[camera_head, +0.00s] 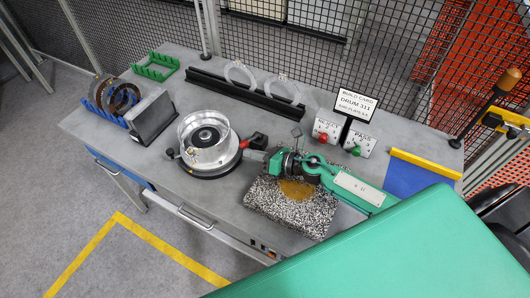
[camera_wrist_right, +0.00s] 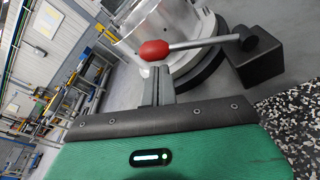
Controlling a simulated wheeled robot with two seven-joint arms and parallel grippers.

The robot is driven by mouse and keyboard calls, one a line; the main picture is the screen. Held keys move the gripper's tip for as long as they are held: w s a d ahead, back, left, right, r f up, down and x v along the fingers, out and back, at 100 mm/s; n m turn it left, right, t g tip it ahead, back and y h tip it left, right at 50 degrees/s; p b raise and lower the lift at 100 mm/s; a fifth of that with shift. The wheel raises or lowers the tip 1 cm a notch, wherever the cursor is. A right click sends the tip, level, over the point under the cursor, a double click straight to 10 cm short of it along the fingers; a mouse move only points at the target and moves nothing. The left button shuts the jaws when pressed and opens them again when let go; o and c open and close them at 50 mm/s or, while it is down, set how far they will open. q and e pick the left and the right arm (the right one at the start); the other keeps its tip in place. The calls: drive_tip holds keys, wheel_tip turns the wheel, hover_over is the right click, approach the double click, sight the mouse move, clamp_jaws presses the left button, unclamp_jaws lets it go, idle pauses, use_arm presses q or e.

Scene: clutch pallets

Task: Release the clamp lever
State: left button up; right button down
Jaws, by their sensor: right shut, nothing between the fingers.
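The clamp lever (camera_head: 243,144) has a red knob and sits at the right side of the round metal fixture (camera_head: 200,160). In the right wrist view, the lever (camera_wrist_right: 190,45) is a metal rod running from the red knob to a black pivot. My right gripper (camera_head: 262,156) reaches in from the right. In the wrist view its fingers (camera_wrist_right: 157,82) are shut and empty, just below the red knob; whether they touch it I cannot tell. My left gripper is not in view.
A speckled block (camera_head: 300,212) lies under my right wrist. A dark box (camera_head: 152,118) and blue rack (camera_head: 104,108) stand left. A black rail (camera_head: 240,92) holds clear rings.

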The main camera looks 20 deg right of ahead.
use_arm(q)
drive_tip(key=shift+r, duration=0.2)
use_arm(e)
drive_tip(key=shift+w+a+f, duration=0.15)
drive_tip(key=shift+w+a, duration=0.3)
drive_tip(key=shift+a, duration=0.05)
drive_tip(key=shift+d, duration=0.1)
